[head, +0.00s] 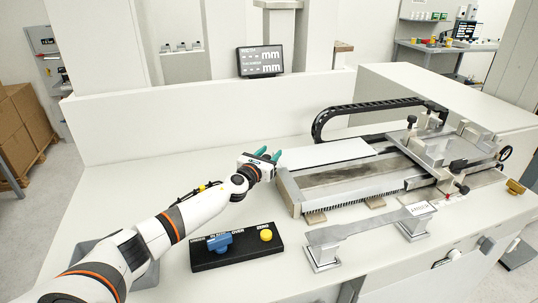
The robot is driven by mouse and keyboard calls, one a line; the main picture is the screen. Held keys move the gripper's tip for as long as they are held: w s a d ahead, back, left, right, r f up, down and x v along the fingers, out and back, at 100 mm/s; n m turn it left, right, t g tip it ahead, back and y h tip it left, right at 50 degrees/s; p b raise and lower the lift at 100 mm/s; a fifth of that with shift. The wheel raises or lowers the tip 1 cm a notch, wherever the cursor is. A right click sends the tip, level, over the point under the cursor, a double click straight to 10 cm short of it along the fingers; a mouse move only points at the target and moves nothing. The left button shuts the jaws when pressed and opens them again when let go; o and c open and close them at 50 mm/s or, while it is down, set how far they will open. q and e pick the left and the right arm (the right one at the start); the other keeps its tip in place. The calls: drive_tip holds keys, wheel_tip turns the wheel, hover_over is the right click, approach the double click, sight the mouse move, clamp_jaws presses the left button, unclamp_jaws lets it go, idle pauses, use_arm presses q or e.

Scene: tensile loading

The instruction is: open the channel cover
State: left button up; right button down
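The measuring machine (290,190) stands on the right half of the bench, with a long dark strip (350,172) along its bed. A flat pale panel (332,153) lies along the back of the bed; I cannot tell whether this is the channel cover. My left gripper (268,154) is just left of the machine's left end, above the bench and apart from the machine. Its two green fingertips are spread with nothing seen between them. My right gripper is not in view.
A black control box (235,258) with a blue switch (219,242) and a yellow button (265,235) is at the front. A flat metal specimen (365,227) rests on two blocks. A black cable chain (355,109) arches behind the machine. A display (260,61) stands at the back.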

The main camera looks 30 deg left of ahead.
use_arm(q)
clamp_jaws()
